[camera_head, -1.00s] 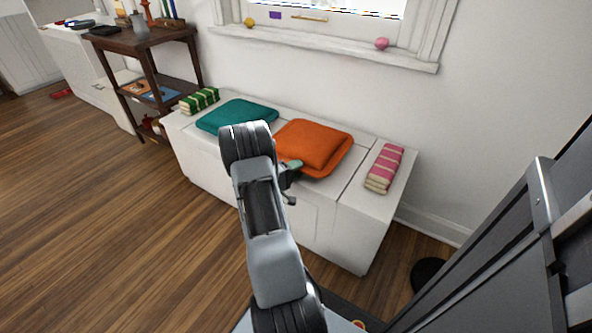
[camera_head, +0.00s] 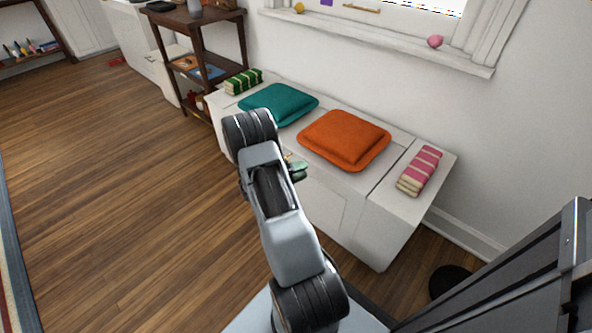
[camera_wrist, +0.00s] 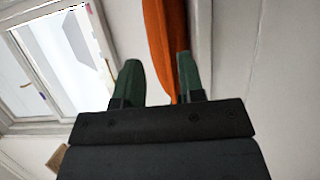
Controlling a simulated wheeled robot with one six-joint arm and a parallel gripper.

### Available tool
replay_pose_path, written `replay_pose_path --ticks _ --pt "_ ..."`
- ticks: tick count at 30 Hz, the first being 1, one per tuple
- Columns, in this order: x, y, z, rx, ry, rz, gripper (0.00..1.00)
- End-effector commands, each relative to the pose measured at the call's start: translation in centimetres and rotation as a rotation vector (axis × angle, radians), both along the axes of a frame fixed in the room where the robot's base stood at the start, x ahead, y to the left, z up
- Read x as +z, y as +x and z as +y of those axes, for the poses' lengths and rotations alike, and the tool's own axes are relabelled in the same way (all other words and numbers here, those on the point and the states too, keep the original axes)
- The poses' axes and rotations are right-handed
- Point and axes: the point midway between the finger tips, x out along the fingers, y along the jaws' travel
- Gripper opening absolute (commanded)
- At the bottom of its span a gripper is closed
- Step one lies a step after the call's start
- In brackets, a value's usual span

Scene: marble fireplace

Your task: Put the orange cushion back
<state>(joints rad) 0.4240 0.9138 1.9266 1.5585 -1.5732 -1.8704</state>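The orange cushion (camera_head: 344,139) lies flat on the white bench (camera_head: 398,200), right of the teal cushion (camera_head: 279,103). It sits left of the pink-striped folded cloth. My gripper (camera_head: 297,170) is in front of the bench, near the orange cushion's front edge and apart from it in the head view. In the wrist view, the green fingers of my gripper (camera_wrist: 158,78) are spread with nothing held between them. The orange cushion's edge (camera_wrist: 166,40) shows beyond them, toward the right finger.
The pink-striped cloth (camera_head: 420,171) lies on the bench's right end, and a green-striped cloth (camera_head: 243,82) on its left end. A dark wooden shelf (camera_head: 205,50) stands left of the bench. A windowsill (camera_head: 390,48) runs above. The wooden floor at left is clear.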

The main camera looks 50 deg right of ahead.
Motion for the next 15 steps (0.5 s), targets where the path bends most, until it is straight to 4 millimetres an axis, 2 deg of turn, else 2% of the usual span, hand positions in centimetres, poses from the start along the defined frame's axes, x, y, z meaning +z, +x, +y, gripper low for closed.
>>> replay_pose_path --ticks 5,8,11,14,15 --pt "0.1 0.4 0.4 0.011 0.002 -0.013 0.36" --pt "0.8 2.0 0.4 0.087 0.022 -0.106 0.36" --pt "2.4 5.7 0.9 0.258 0.088 -0.312 0.36" --pt "5.0 11.1 3.5 0.496 0.232 -0.585 0.36" --pt "6.3 13.1 5.3 0.593 0.316 -0.692 0.36"
